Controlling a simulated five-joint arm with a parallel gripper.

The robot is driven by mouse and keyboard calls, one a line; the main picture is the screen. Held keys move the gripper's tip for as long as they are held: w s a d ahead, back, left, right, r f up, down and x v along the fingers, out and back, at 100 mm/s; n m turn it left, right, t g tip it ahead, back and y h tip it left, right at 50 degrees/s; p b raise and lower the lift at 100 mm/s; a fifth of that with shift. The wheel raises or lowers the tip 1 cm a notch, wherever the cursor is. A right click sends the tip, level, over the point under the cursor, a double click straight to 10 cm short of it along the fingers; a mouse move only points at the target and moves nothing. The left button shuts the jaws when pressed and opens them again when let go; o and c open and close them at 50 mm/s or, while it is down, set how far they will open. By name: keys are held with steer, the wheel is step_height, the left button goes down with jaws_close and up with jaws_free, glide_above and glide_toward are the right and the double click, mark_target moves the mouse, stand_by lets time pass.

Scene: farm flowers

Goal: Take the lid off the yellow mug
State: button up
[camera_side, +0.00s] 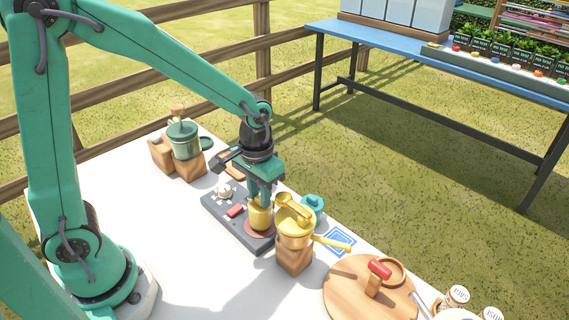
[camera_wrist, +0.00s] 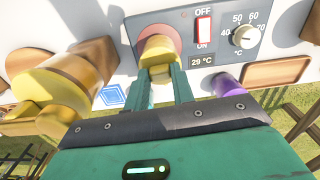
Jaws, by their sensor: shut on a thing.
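The yellow mug (camera_side: 260,218) stands upright on the round dark-red plate of a grey warmer in the side view. In the wrist view its yellow top (camera_wrist: 158,46) is just past my fingertips. My gripper (camera_side: 262,196) points down right over the mug. In the wrist view my two teal fingers (camera_wrist: 161,82) are shut on a small yellowish piece at the mug's top, which looks like the knob of the lid. The fingers hide most of the lid in the side view. I cannot tell whether a gap lies between lid and mug.
The grey warmer (camera_side: 222,208) has a red switch and a dial. A yellow pot (camera_side: 294,232) with a long handle stands on a wooden block close right of the mug. A green pot (camera_side: 183,138) stands behind left. A round wooden board (camera_side: 345,290) lies at the front right.

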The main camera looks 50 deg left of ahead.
steer(key=shift+r, duration=0.1)
steer(key=shift+r, duration=0.75)
step_height(320, 180, up, 2)
steer(key=shift+r, duration=0.15)
steer(key=s+d+r, duration=0.7)
steer(key=d, duration=0.1)
steer(key=shift+s+d, duration=0.35)
steer(key=shift+r, duration=0.1)
